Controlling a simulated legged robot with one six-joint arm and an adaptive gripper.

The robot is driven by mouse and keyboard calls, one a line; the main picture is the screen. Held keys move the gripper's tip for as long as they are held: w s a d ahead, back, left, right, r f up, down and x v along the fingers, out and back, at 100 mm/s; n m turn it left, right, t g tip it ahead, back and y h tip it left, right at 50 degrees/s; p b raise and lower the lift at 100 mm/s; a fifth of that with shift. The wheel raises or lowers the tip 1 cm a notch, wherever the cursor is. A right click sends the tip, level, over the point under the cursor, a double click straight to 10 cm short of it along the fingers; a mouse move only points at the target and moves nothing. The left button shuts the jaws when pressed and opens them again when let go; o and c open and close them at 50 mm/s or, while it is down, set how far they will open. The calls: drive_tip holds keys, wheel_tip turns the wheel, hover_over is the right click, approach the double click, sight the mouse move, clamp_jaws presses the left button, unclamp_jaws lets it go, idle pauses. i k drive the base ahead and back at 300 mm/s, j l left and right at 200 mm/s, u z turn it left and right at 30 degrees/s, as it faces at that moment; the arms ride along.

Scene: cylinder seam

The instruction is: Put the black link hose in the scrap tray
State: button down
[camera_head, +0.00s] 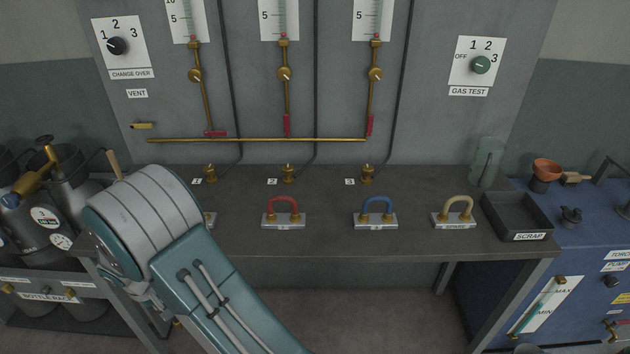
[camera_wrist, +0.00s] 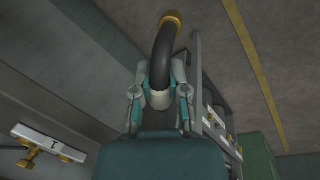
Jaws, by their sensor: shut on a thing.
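My gripper (camera_wrist: 160,88) is shut on the black link hose (camera_wrist: 164,48) in the wrist view. The hose curves up between the fingers, with a brass fitting at its far end; a pale end shows between the fingers. In the head view my arm covers the gripper and hose. The scrap tray (camera_head: 517,238) is a dark, open, empty-looking box labelled SCRAP at the right end of the bench. My gripper is apart from it, on the left side.
The bench (camera_head: 330,235) holds stands with a red hose (camera_head: 283,203), a blue hose (camera_head: 377,204) and a beige hose (camera_head: 459,206). A stand marked 1 (camera_wrist: 47,143) shows bare brass fittings. A glass jar (camera_head: 487,160) stands behind the tray. Gas bottles (camera_head: 40,190) are at left.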

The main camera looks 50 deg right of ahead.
sight(512, 219)
drive_tip(key=k+z, duration=0.65)
drive_tip(key=z, duration=1.35)
